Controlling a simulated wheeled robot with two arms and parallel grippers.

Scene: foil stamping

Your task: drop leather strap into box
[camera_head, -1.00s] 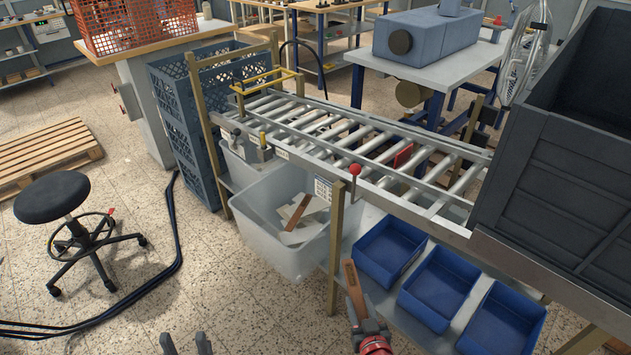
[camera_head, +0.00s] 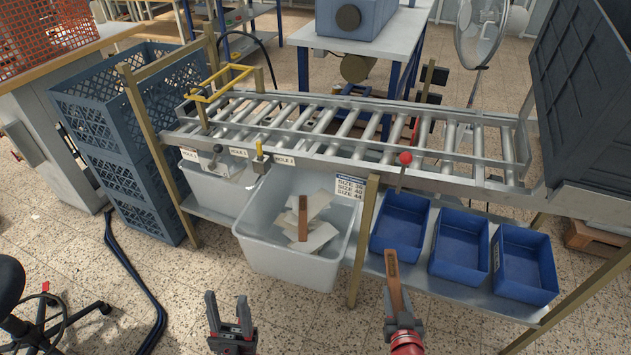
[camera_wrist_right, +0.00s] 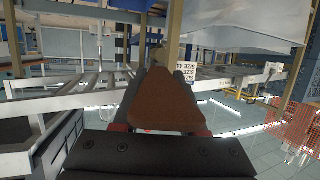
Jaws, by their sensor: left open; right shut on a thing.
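My right gripper (camera_head: 399,301) is shut on a brown leather strap (camera_head: 394,268) that points up from its jaws, in front of the rack. The strap shows large and brown in the right wrist view (camera_wrist_right: 168,103). My left gripper (camera_head: 228,302) is open and empty, with its fingers pointing up, in front of the grey-white box (camera_head: 290,268). That box holds several pale sheets (camera_head: 318,238) and another brown strap (camera_head: 303,217). Three blue boxes stand on the shelf to its right: the left one (camera_head: 393,252), the middle one (camera_head: 455,268) and the right one (camera_head: 520,288).
A roller conveyor (camera_head: 345,130) runs above the boxes. A size label (camera_head: 350,187) and a red-knobbed lever (camera_head: 405,158) are at its front. A wooden post (camera_head: 362,245) separates the grey-white box from the blue ones. A stool (camera_head: 12,285) stands at the left; floor in front is clear.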

